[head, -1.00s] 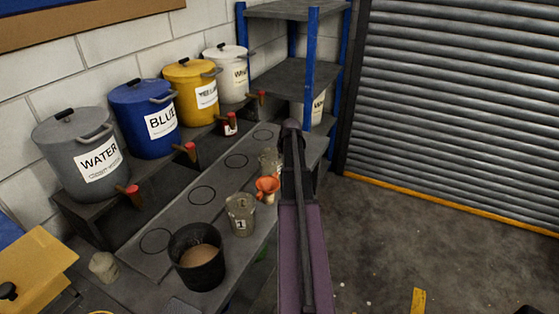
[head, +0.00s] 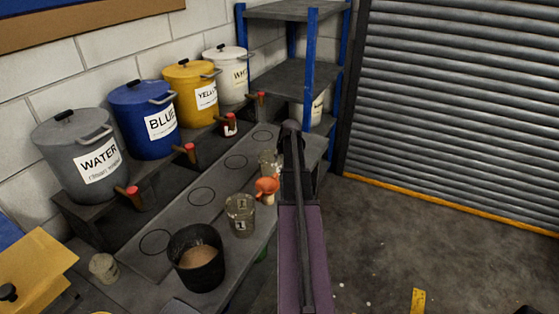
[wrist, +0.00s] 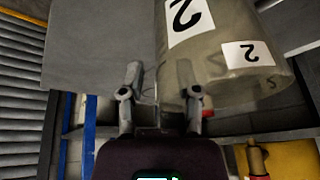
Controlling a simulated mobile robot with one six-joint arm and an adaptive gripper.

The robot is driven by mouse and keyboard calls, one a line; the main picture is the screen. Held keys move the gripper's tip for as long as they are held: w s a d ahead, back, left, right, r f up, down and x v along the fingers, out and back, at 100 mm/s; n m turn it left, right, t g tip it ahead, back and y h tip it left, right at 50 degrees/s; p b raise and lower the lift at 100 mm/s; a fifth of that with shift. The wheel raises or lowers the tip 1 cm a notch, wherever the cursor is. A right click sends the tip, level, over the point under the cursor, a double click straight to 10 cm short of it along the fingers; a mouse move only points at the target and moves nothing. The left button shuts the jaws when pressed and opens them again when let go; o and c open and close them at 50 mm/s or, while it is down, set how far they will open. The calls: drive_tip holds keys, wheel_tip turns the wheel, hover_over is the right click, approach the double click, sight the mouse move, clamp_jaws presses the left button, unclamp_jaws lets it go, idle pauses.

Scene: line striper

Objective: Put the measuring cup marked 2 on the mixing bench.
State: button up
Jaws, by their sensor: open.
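The measuring cup marked 2 (wrist: 228,45) is large and close in the wrist view, a cloudy see-through cup with white labels. My gripper (wrist: 158,75) is open. A measuring cup marked 1 (head: 240,214) stands nearer on the grey bench with ring marks (head: 222,184).
An orange funnel (head: 266,186) stands between the two cups. A black bucket of brown contents (head: 198,262) is nearer. Lidded tanks with red-handled taps, including the blue tank (head: 143,120), line the wall. A blue-post shelf (head: 290,75) stands behind.

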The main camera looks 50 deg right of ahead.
drive_tip(key=p+v, duration=1)
drive_tip(key=v, duration=0.1)
drive_tip(key=shift+r+p, duration=0.3)
drive_tip(key=shift+r, duration=0.1)
drive_tip(key=shift+s, duration=0.1)
idle(0.7)
